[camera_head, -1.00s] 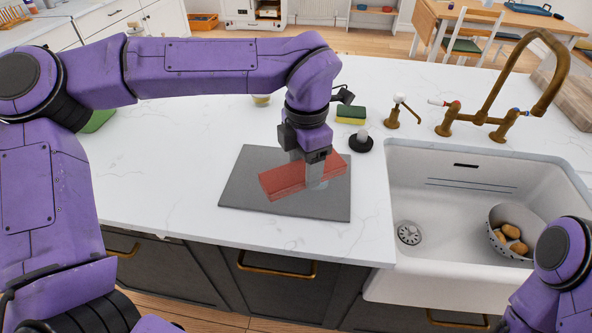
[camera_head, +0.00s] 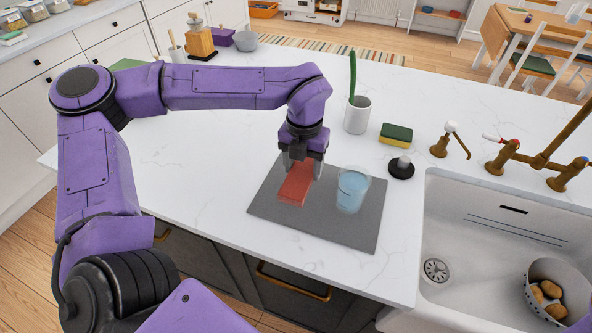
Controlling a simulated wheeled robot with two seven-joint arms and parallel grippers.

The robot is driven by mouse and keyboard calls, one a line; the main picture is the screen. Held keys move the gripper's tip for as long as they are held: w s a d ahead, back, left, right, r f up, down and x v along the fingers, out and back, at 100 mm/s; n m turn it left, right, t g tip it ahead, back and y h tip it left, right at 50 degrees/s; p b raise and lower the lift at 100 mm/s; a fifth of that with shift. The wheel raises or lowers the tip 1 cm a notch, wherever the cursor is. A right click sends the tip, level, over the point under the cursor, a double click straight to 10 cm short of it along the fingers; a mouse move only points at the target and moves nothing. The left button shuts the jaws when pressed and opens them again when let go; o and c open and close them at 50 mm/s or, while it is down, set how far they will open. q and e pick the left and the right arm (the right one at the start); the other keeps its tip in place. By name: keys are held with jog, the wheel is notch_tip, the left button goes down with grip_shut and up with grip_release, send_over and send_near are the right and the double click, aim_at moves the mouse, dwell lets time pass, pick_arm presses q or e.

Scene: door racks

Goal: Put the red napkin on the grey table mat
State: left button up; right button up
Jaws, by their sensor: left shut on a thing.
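The red napkin (camera_head: 296,186) is a folded block over the left part of the grey table mat (camera_head: 330,235). My left gripper (camera_head: 302,165) points down from above and is shut on its far end. I cannot tell whether the napkin touches the mat or is held just above it. A clear glass of bluish liquid (camera_head: 352,190) stands upright on the mat, right of the napkin and apart from it. My right gripper is out of view.
A white cup with a green item (camera_head: 357,115), a sponge (camera_head: 396,134) and a black stopper (camera_head: 401,168) stand behind the mat. The sink (camera_head: 470,245), with a bowl of potatoes (camera_head: 553,290), is at right. The counter left of the mat is clear.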

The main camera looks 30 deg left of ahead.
aim_at(294, 163)
pick_arm(q)
jog(key=a+f, duration=0.1)
jog(key=a+f+p, duration=0.1)
jog(key=f, duration=0.1)
jog(key=shift+w+a, duration=0.2)
jog(key=shift+a, duration=0.15)
notch_tip(294, 163, down, 3)
jog(key=shift+r, duration=0.1)
jog(key=shift+f, duration=0.25)
jog(key=shift+f, duration=0.1)
jog(key=o, duration=1)
jog(key=shift+o, duration=0.2)
jog(key=shift+r, duration=0.3)
notch_tip(294, 163, up, 12)
jog(key=shift+f+b, duration=0.15)
jog(key=shift+b, duration=0.7)
